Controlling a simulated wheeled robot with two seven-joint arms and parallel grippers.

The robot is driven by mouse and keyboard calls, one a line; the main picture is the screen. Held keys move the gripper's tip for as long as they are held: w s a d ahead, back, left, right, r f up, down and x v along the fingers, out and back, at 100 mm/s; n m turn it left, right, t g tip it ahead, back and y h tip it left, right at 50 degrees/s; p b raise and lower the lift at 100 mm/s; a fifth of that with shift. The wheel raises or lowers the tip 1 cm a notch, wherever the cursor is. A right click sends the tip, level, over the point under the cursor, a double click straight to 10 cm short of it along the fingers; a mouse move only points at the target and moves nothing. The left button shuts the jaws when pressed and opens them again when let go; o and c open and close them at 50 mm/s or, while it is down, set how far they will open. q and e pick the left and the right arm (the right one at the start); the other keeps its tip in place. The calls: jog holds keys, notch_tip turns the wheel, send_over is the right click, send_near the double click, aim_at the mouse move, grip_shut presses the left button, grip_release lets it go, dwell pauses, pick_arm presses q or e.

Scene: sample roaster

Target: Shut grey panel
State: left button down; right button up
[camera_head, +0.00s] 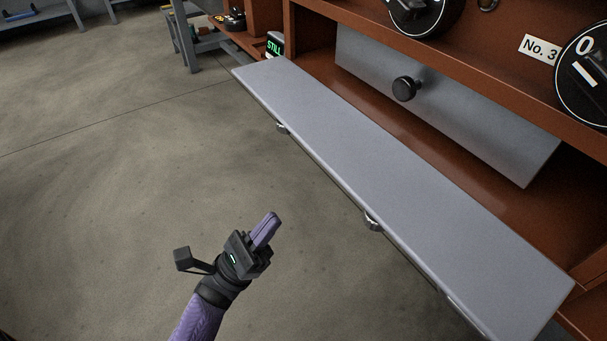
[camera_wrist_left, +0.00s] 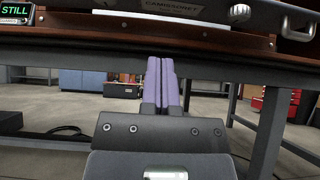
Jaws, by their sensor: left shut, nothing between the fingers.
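The grey panel (camera_head: 370,185) is a long flat flap, lying folded down and out from the front of the brown cabinet, so it is open. Small silver catches sit along its outer edge. My left gripper (camera_head: 271,220) is shut and empty, its purple fingers together, over the floor to the left of the panel's outer edge and apart from it. In the left wrist view the closed fingers (camera_wrist_left: 162,64) point towards the cabinet, just below its brown edge. My right gripper is not in view.
The brown cabinet (camera_head: 440,140) holds an inner grey plate (camera_head: 450,112) with a black knob (camera_head: 405,89). Black dials and a "No. 3" label (camera_head: 538,47) are above. A small "STILL" display (camera_head: 274,46) stands at the panel's far end. Open concrete floor lies to the left.

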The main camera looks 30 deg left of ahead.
aim_at(316, 145)
pick_arm(q)
jog(key=x, duration=0.3)
jog(key=r+x, duration=0.1)
jog(key=x, duration=0.2)
jog(key=s+p+x, duration=0.1)
jog(key=x, duration=0.3)
jog(key=shift+s+a+r, duration=0.1)
jog(key=shift+a+r, duration=0.15)
jog(key=shift+r, duration=0.7)
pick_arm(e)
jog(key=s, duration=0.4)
